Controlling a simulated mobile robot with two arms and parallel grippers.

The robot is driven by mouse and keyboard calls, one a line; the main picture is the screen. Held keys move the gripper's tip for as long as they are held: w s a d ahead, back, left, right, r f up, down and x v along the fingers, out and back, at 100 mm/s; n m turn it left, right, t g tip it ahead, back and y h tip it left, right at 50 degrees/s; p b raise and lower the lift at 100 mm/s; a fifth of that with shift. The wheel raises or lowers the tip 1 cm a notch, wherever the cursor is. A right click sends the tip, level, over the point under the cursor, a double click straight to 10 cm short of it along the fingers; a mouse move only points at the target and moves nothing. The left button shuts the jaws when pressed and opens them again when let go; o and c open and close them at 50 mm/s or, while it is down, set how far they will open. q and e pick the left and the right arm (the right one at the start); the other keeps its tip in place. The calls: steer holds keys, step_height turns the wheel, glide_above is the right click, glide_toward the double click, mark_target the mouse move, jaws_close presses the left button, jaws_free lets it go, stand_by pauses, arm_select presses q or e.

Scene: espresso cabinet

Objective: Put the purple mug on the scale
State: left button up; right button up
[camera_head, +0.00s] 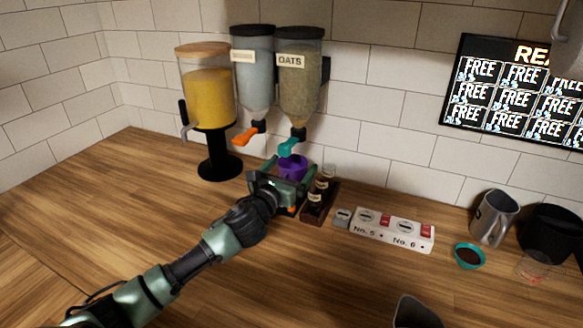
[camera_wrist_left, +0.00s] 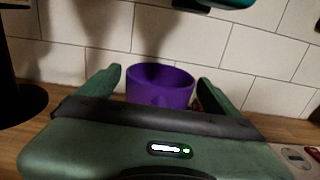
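The purple mug (camera_head: 292,168) stands upright below the teal spout of the oats dispenser. It also shows in the left wrist view (camera_wrist_left: 160,87), between the two green fingers. My left gripper (camera_head: 286,170) reaches in from the front, with a finger on each side of the mug. The fingers are apart, with a small gap at the mug's left side in the wrist view. The gripper hides the mug's lower part and what it stands on. I cannot clearly make out a scale. My right gripper is not in view.
The oats dispenser (camera_head: 300,85) hangs close above the mug. A dark rack of small bottles (camera_head: 318,197) stands just right of the gripper. A white labelled block (camera_head: 395,232), a grey pitcher (camera_head: 493,218) and a teal bowl (camera_head: 469,256) stand farther right. The left counter is clear.

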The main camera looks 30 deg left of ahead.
arm_select(q)
steer(key=shift+s+r, duration=0.1)
steer(key=shift+s, duration=0.05)
steer(key=s+b, duration=0.1)
steer(key=s, duration=1)
steer(key=shift+s+d, duration=0.35)
steer(key=shift+s, duration=0.05)
